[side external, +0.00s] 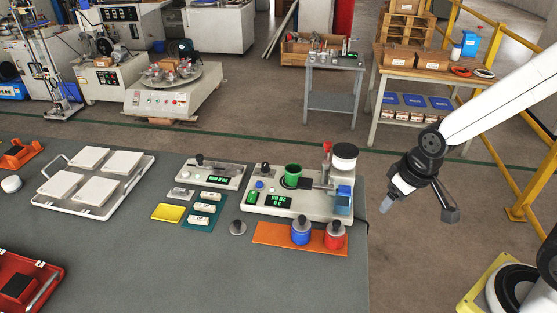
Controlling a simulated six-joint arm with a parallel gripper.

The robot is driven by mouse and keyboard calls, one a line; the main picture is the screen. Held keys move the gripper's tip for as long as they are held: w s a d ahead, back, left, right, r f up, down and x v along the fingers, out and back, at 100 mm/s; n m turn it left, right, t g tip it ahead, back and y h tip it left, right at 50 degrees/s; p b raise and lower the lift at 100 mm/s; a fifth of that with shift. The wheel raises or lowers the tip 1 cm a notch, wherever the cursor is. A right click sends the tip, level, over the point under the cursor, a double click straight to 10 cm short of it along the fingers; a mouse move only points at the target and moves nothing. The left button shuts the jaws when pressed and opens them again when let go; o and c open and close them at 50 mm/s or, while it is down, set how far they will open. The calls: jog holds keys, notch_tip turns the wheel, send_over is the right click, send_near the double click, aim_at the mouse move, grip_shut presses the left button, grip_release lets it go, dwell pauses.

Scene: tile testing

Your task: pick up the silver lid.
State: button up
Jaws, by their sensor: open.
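A small silver lid (237,228) lies flat on the grey table, just left of an orange mat (272,235). It has a small raised part on top, too small to make out clearly. My gripper (418,209) is open and empty, past the table's right edge and well to the right of the lid. Its two fingers are spread and point downward. Nothing hides the lid.
A blue jar (301,232) and a red jar (335,235) stand on the orange mat. Behind is a test machine (315,205) with a green cup (292,175). The table's front middle is clear.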

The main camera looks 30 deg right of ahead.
jog(key=n+g+y, duration=0.3)
jog(key=n+y, duration=0.2)
jog(key=n, duration=1.3)
send_near(239, 221)
jog(key=x, duration=0.2)
jog(key=shift+x, duration=1.3)
jog(key=shift+a+h, duration=0.15)
jog(key=shift+h, duration=0.15)
jog(key=shift+x, duration=2.6)
